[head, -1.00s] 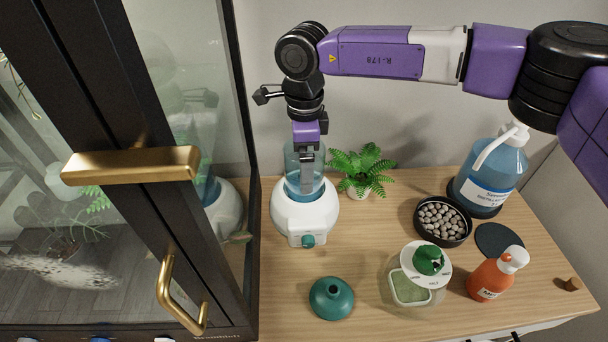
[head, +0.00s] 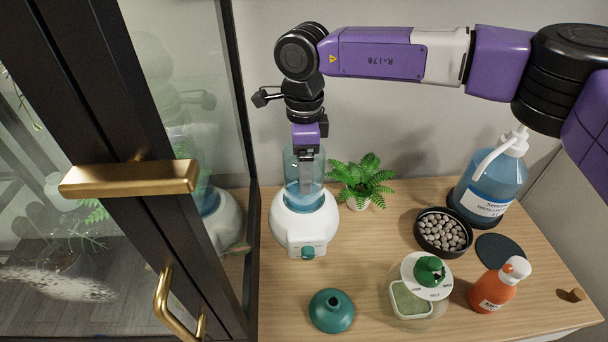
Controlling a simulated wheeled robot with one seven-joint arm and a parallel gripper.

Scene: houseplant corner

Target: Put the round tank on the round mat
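The round tank (head: 292,172) is a clear bluish cylinder, upright at the top of a white rounded base (head: 305,228) with a teal knob. My gripper (head: 307,157) points down at the tank's upper part. It appears shut on the tank, though the far finger is hidden. The tank's lower end is at the base's top opening; I cannot tell whether they still touch. The round mat (head: 500,252) is a flat dark disc at the right of the wooden table, bare on top.
Near the mat are a bowl of pebbles (head: 443,232), a blue pump bottle (head: 490,180), an orange bottle (head: 497,286) and a jar with a green-topped lid (head: 412,298). A fern (head: 360,182) stands behind, a teal funnel-like piece (head: 331,311) in front. A glass cabinet (head: 190,130) borders the left.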

